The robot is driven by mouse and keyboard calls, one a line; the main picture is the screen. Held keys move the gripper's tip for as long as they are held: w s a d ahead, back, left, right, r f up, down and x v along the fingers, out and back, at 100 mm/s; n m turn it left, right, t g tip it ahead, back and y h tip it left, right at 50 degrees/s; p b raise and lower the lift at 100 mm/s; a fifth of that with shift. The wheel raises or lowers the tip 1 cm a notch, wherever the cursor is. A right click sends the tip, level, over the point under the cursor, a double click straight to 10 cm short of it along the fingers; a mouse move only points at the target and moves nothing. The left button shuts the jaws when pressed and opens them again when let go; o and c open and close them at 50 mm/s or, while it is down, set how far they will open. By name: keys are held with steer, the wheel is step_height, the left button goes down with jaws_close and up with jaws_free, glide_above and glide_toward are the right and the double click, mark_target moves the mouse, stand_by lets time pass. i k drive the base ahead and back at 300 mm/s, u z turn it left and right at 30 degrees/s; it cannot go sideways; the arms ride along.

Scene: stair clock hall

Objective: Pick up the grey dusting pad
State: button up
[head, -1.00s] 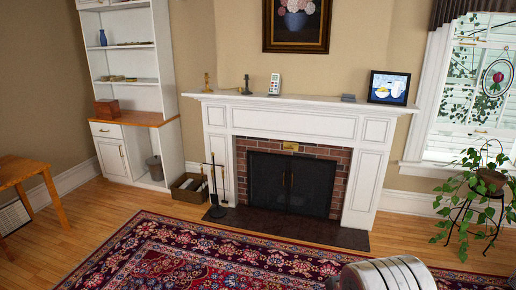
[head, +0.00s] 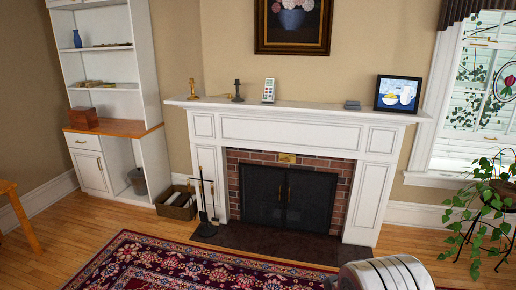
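A small dark grey block (head: 352,104), which looks like the grey dusting pad, lies on the white mantel shelf (head: 290,105) toward its right end. It sits just left of a framed picture and is too small to make out in detail. Only a pale rounded part of my own arm shows at the bottom right of the head view. My gripper is out of view.
On the mantel stand a framed still-life picture (head: 397,94), a white handheld device (head: 268,90) and two candlesticks. Below are the fireplace (head: 288,200) with its dark hearth, fire tools (head: 205,205) and a box (head: 177,203). A plant stand is at right; the patterned rug (head: 150,265) is clear.

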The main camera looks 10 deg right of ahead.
mark_target(353, 105)
steer(key=z, duration=0.2)
steer(key=i, duration=2.25)
steer(key=z, duration=0.4)
steer(key=i, duration=1.6)
steer(key=z, duration=0.15)
